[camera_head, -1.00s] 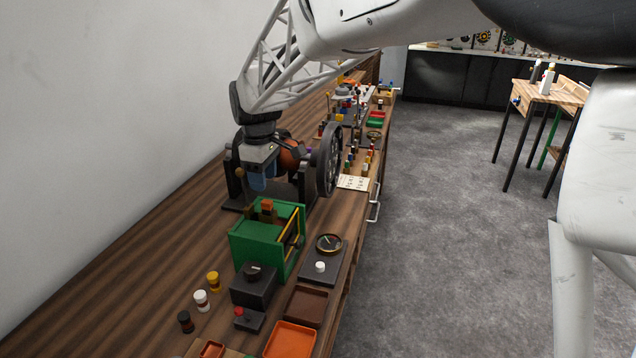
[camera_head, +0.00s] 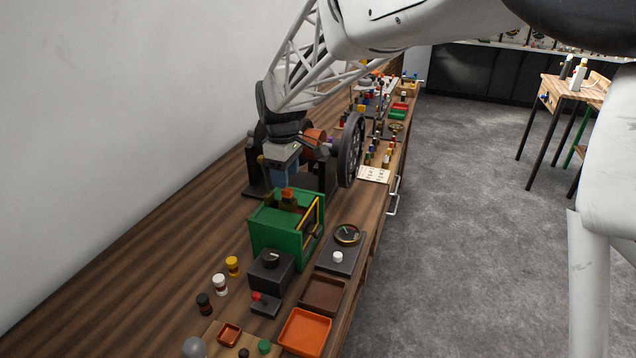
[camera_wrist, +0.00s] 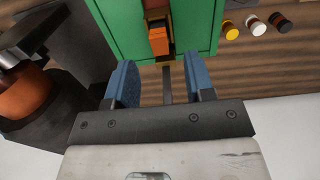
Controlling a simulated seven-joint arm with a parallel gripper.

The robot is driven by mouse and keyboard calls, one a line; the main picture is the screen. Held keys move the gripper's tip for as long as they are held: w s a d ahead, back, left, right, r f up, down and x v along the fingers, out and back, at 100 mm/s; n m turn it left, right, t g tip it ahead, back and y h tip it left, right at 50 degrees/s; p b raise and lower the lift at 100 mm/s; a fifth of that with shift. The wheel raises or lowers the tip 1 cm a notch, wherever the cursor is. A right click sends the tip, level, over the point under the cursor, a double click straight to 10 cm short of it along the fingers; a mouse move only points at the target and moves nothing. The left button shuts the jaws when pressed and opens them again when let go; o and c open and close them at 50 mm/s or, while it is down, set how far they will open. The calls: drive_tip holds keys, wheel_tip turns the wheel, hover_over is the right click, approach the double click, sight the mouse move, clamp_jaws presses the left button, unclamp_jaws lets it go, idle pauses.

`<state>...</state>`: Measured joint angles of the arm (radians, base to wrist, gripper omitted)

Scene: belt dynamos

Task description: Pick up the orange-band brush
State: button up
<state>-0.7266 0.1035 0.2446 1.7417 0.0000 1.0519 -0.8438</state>
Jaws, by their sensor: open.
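The orange-band brush (camera_head: 288,194) seems to be the small block with an orange band at the top of the green housing (camera_head: 268,235). In the wrist view the brush (camera_wrist: 159,40) sits in a slot of the green housing (camera_wrist: 117,25), beyond the fingertips. My gripper (camera_head: 285,175) is near the far side of the housing, pointing down. In the wrist view my gripper (camera_wrist: 158,68) is open, its two blue fingers apart with nothing held between them. The brush lines up roughly with the gap. The brush's lower part is hidden in the slot.
A black flywheel machine (camera_head: 350,150) stands close behind the gripper. Yellow (camera_head: 232,266), white (camera_head: 220,284) and dark (camera_head: 204,303) jars stand left of the housing. The left of the bench is clear.

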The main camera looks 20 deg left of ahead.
sight(287, 191)
drive_tip(key=shift+f, duration=0.15)
drive_tip(key=shift+f, duration=2.45)
clamp_jaws()
